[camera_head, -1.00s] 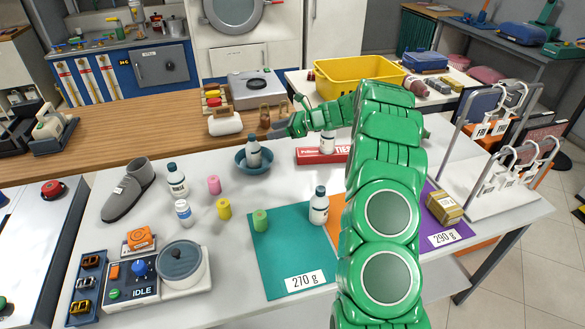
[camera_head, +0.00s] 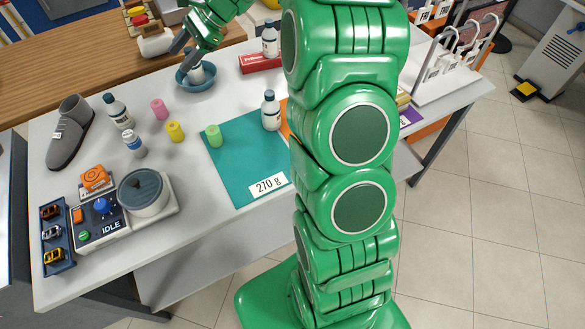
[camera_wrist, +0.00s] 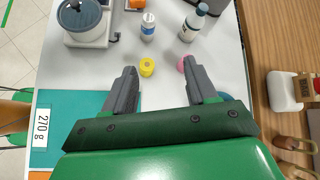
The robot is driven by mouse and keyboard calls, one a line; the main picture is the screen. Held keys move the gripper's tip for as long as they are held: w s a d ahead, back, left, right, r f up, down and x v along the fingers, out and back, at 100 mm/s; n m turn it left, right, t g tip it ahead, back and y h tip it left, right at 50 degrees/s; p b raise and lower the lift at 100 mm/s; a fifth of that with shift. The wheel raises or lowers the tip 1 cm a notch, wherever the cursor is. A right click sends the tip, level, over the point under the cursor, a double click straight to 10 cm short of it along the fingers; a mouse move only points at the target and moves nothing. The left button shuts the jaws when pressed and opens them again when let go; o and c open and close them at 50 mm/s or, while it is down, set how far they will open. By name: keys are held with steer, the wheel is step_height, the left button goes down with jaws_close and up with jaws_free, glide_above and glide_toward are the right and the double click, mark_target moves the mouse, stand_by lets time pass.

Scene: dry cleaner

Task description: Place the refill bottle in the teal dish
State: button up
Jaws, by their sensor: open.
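A white bottle with a dark cap (camera_head: 196,75) sits in the teal dish (camera_head: 208,85), roughly upright. Its top is partly hidden by my gripper (camera_head: 184,47), which is close above the dish in the head view. In the wrist view my gripper (camera_wrist: 160,88) is open, with nothing between its fingertips. The dish shows there only as a sliver behind the right finger (camera_wrist: 228,98). Similar bottles stand at the teal mat's edge (camera_head: 270,110), at the left near the shoe (camera_head: 118,112) and by the red box (camera_head: 270,40). I cannot read their labels.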

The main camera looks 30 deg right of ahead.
steer(key=s+a+r+n+g+h, duration=0.15)
steer(key=s+n, duration=0.25)
steer(key=s, duration=0.8)
steer(key=s+a+r+n+g+h, duration=0.1)
steer(key=s+r+n+h, duration=0.25)
steer(key=s, duration=0.85)
steer(key=s+d+f+n+h, duration=0.1)
steer(key=s+d+n+h, duration=0.1)
steer(key=s, duration=0.8)
steer(key=s+d+f+n+h, duration=0.1)
steer(key=s+d+n+h, duration=0.2)
steer(key=s, duration=0.8)
steer(key=d+n, duration=0.2)
steer(key=d, duration=0.1)
steer(key=shift+s+d+f, duration=0.15)
steer(key=shift+s+f, duration=0.05)
steer(key=shift+n+g, duration=0.25)
